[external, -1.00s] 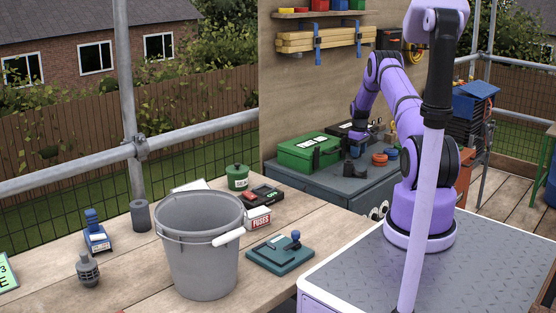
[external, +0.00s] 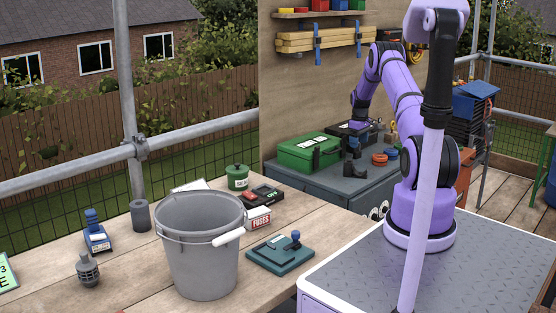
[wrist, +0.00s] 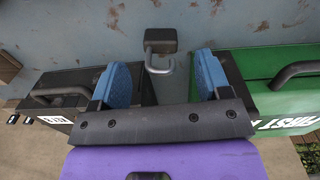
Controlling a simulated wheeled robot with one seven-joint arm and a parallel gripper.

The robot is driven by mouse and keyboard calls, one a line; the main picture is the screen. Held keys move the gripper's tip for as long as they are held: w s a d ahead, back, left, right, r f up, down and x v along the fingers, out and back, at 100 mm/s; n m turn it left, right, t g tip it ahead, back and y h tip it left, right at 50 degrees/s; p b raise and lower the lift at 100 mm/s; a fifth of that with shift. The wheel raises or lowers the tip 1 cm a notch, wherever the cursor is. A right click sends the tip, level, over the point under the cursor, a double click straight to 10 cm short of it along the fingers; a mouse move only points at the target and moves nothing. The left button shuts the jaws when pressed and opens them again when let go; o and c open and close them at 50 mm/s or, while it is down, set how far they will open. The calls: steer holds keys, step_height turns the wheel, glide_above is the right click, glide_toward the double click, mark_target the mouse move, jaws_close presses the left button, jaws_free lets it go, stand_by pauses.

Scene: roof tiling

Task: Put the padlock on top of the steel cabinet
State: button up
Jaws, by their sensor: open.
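The padlock (wrist: 161,42) is dark with a bare metal shackle. In the wrist view it lies on the worn blue-grey top of the steel cabinet (wrist: 75,30), with its shackle toward my gripper. My gripper (wrist: 161,76) is open and empty, its two blue fingers apart, and the padlock shows beyond and between them. In the external view my gripper (external: 358,124) is above the back of the steel cabinet (external: 345,187). I cannot clearly pick out the padlock there.
A green first aid box (external: 309,152) and a black labelled case (external: 352,132) stand on the cabinet, on either side of my gripper in the wrist view. Orange and blue rolls (external: 380,158) are nearby. A grey bucket (external: 200,250) stands on the wooden bench.

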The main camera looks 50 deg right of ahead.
mark_target(358, 151)
steer(key=w+a+r, duration=0.1)
steer(key=a+r, duration=0.4)
steer(key=r, duration=0.3)
steer(key=a+r+t, duration=0.1)
steer(key=a+r, duration=0.3)
steer(key=r, duration=0.4)
steer(key=w+a+r, duration=0.1)
steer(key=a+r, duration=0.4)
steer(key=r, duration=0.3)
steer(key=s+a+r+t, duration=0.1)
steer(key=s+a+r, duration=0.3)
steer(key=a+r, duration=0.4)
steer(key=s+a+r, duration=0.3)
steer(key=a+r, duration=0.3)
steer(key=a, duration=0.5)
steer(key=s+a+r+t, duration=0.1)
steer(key=s+a+r, duration=0.2)
steer(key=s+a, duration=0.4)
steer(key=s+a+r+t, duration=0.1)
steer(key=s+a+r, duration=0.2)
steer(key=s+a, duration=0.45)
steer(key=s+a+f, duration=0.2)
steer(key=s+a, duration=0.1)
steer(key=s, duration=0.5)
steer(key=s+a+f+t, duration=0.1)
steer(key=s+a, duration=0.3)
steer(key=s, duration=0.5)
steer(key=shift+a+f+m, duration=0.3)
steer(key=shift+f, duration=0.55)
